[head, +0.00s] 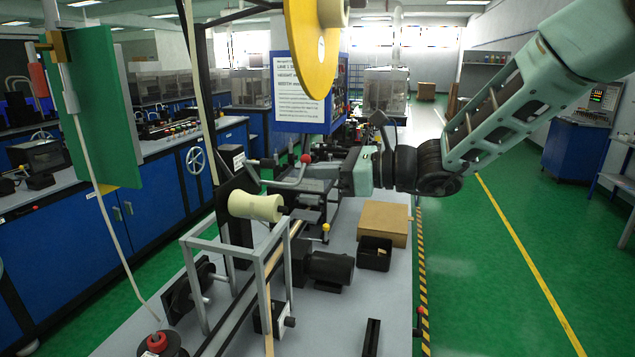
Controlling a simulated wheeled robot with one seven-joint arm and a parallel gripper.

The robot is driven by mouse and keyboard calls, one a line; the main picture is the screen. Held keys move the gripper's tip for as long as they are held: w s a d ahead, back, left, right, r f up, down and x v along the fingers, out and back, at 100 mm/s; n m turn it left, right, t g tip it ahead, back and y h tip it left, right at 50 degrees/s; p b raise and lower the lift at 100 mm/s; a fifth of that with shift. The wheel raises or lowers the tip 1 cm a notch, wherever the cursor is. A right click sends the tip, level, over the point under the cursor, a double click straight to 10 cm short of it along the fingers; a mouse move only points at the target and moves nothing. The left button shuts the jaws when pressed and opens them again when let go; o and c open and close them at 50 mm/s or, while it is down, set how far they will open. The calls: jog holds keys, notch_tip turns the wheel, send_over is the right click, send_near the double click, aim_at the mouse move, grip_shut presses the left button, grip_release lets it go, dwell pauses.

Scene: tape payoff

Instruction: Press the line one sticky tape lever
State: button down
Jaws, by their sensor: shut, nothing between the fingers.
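A lever with a grey arm and a red ball knob (305,158) stands at the middle of the line's machinery. I take it to be the tape lever, but no label on it is readable. My gripper (322,155) comes in from the right, just right of the red knob, with its fingers pointing left. It is shut and empty. The fingers are small and dark against the machinery, so I cannot tell whether they touch the knob. A large yellow disc (312,45) hangs above, and a cream roller (256,207) sits below left of the lever.
A blue sign panel (297,92) stands behind the lever. A cardboard box (383,222), a black bin (375,254) and a black motor (328,268) sit on the grey bench below my gripper. A grey frame (205,290) rises at the front left. Green floor (490,290) is clear at right.

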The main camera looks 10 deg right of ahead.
jog(key=s+r+n+b, duration=0.1)
jog(key=n+b, duration=0.2)
jog(key=b, duration=0.4)
jog(key=r+n+t+b, duration=0.1)
jog(key=n+b, duration=0.2)
jog(key=b, duration=0.4)
jog(key=s+a+n+b, duration=0.1)
jog(key=n+b, duration=0.2)
jog(key=b, duration=0.4)
jog(key=shift+s+r+t, duration=0.3)
jog(key=shift+s+r, duration=0.05)
jog(key=shift+r, duration=0.05)
jog(key=shift+r, duration=0.1)
jog(key=s+d+f+b, duration=0.1)
jog(key=d+b, duration=0.2)
jog(key=d, duration=0.6)
jog(key=shift+s+f+b, duration=0.25)
jog(key=shift+f+b, duration=0.05)
